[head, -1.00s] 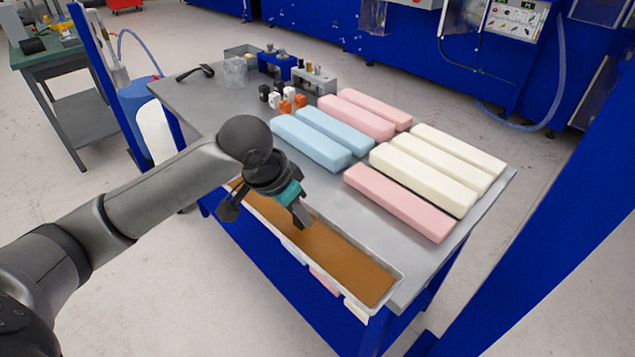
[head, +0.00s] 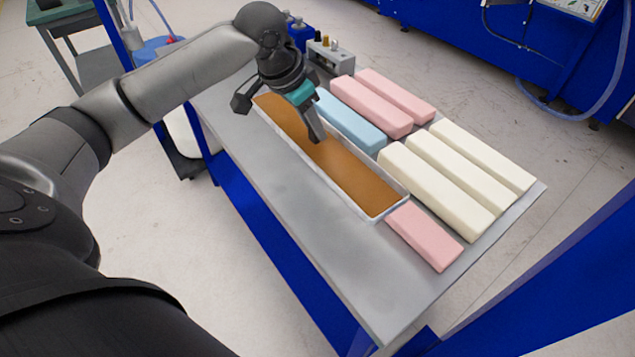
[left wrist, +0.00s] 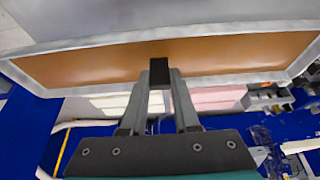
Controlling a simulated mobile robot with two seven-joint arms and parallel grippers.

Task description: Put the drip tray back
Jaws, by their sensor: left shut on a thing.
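The drip tray (head: 365,178) is long and shallow, with a brown inside and a pale grey rim. It is over the table top, close along the near side of the foam blocks, and overlaps some of them in the head view. My left gripper (head: 315,137) is shut on the tray, its fingers reaching down at the tray's middle. In the left wrist view the tray (left wrist: 230,55) spans the picture, with the closed fingertips (left wrist: 158,72) against it. Whether the tray touches the table is unclear. My right gripper is out of view.
The grey table (head: 290,215) has a wide bare strip in front of the tray. Pink (head: 425,236), blue (head: 350,127) and cream (head: 430,190) foam blocks lie behind and beside it. A grey fixture (head: 330,58) stands at the back. A blue post (head: 560,270) crosses the right.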

